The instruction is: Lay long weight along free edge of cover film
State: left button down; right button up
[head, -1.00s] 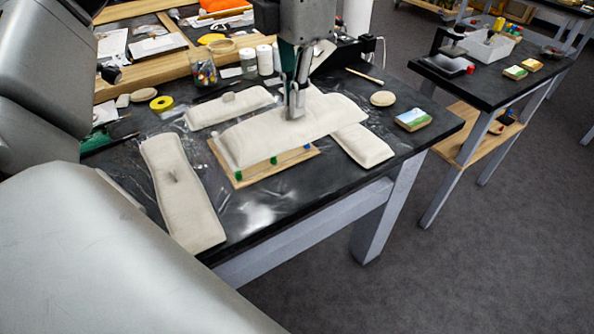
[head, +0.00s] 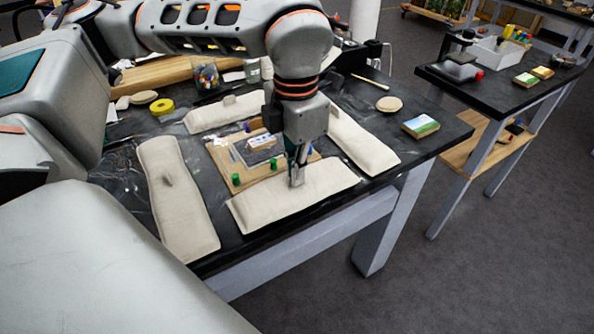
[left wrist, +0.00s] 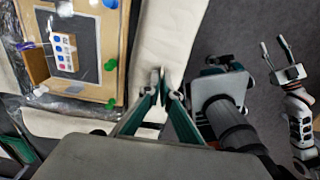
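The long weight (head: 330,182), a cream padded bar, is along the near side of the wooden board (head: 218,158), close to the table's front edge. I cannot tell whether it bears fully on the table. My left gripper (head: 297,180) points down at its middle, with the fingertips close together on it; the left wrist view shows the fingers (left wrist: 160,78) over the weight (left wrist: 172,40). The clear cover film (head: 125,178) shows as glossy wrinkles left of the board; its near edge is hidden. My right gripper (left wrist: 274,46) appears beyond the table in the left wrist view, fingers apart.
Other cream weights lie left (head: 178,205), behind (head: 225,112) and right (head: 362,145) of the board. Green pins (head: 236,180) stand on the board around a grey panel (head: 262,148). A small painted block (head: 420,126) sits at the table's right.

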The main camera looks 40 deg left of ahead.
pick_arm(q)
jog(key=shift+f, duration=0.1)
jog(key=shift+f, duration=0.35)
jog(key=c, duration=2.3)
grip_release()
jog(key=shift+r, duration=0.4)
notch_tip(320, 180, up, 12)
jog(key=shift+r+p, duration=0.1)
jog(key=shift+p, duration=0.95)
